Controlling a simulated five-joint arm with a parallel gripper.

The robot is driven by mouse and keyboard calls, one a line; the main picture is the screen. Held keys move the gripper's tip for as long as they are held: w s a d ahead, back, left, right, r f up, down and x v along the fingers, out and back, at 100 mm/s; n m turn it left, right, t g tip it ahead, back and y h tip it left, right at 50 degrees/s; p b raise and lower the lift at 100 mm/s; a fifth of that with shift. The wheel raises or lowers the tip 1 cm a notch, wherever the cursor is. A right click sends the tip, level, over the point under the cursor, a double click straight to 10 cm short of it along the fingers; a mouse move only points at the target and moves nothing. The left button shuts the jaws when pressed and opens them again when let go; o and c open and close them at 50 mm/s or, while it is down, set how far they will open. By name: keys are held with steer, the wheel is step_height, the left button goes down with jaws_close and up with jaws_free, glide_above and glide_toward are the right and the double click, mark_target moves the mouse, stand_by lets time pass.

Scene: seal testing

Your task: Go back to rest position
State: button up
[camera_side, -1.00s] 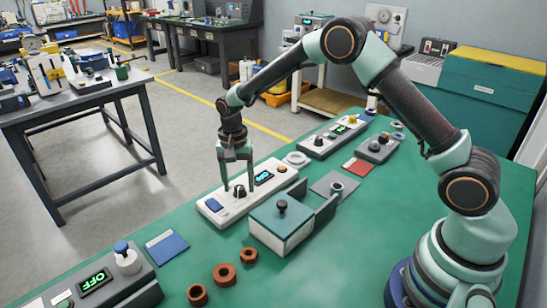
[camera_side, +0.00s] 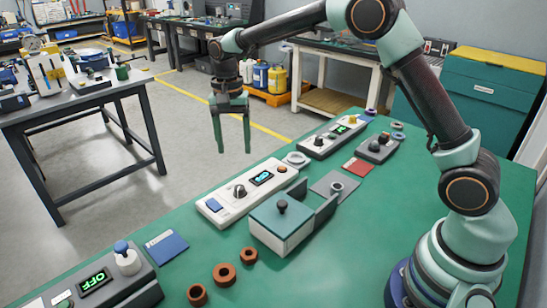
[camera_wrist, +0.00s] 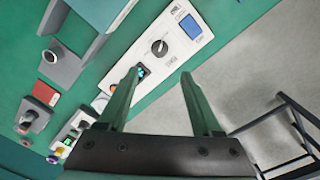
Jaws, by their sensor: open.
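My gripper (camera_side: 234,150) hangs above the far edge of the green table, pointing down, with its two green fingers apart and nothing between them. It also shows in the wrist view (camera_wrist: 160,75), open and empty. Below it on the table is a white control box (camera_side: 247,191) with a dark knob (camera_side: 239,191), a small lit display and a blue button. The box shows in the wrist view (camera_wrist: 130,60) too, where the left finger covers part of it. My gripper is clear of the box.
A teal-lidded box (camera_side: 283,222) stands in front of the control box. Brown rings (camera_side: 224,273), a blue card (camera_side: 167,246) and a box reading OFF (camera_side: 108,278) lie at the front left. More devices (camera_side: 335,136) stand toward the back. Beyond the table is open floor.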

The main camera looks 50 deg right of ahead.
steer(key=s+d+r+n+t, duration=0.4)
steer(key=s+r+n, duration=0.3)
steer(key=s+r, duration=0.55)
steer(key=s+d+f+n+t, duration=0.1)
steer(key=s+f+n+t, duration=0.1)
steer(key=s, duration=0.6)
steer(key=shift+s+d+f+n, duration=0.2)
steer(key=shift+s+f+n, duration=0.1)
steer(key=shift+f+n, duration=0.25)
